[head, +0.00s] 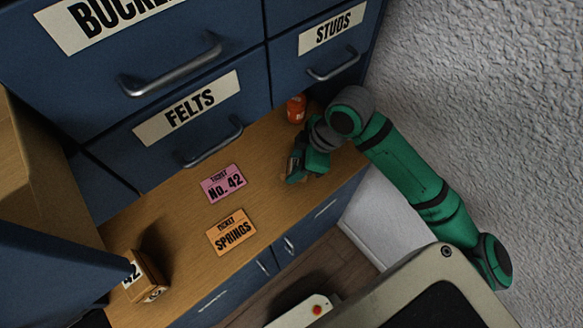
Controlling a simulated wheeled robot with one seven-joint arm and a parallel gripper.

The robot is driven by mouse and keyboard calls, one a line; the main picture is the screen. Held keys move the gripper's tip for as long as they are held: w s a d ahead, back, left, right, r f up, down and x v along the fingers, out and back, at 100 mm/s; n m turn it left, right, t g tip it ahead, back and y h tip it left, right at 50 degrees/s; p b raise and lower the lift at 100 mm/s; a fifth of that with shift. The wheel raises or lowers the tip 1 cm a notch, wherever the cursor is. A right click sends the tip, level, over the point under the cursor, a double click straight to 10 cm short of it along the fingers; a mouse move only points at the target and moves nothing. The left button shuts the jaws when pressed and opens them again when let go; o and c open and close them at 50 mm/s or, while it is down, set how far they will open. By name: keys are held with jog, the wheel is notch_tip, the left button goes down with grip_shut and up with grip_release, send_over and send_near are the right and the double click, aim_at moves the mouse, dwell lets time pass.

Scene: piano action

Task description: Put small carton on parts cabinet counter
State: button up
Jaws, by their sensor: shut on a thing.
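My gripper (291,174) is at the right end of the wooden parts cabinet counter (180,206), low over it or at its surface. It is shut on a small tan-brown thing (284,177), mostly hidden by the fingers. I cannot tell for certain whether this is the small carton, or whether it touches the counter. A brown box (147,281) with a white label reading "42" stands at the counter's lower left, well apart from my gripper.
A pink "No. 42" ticket (223,184) and an orange "Springs" ticket (231,233) lie flat mid-counter. An orange-red container (296,108) stands at the back, near my arm. Blue drawers (100,60) with metal handles rise behind. A rough grey wall (480,110) is right.

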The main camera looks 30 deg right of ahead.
jog(key=shift+w+f, duration=0.1)
jog(key=shift+f, duration=1.35)
jog(key=shift+f, duration=0.2)
jog(key=o, duration=1.1)
jog(key=shift+c, duration=0.2)
jog(key=shift+r, duration=0.15)
jog(key=v, duration=1.2)
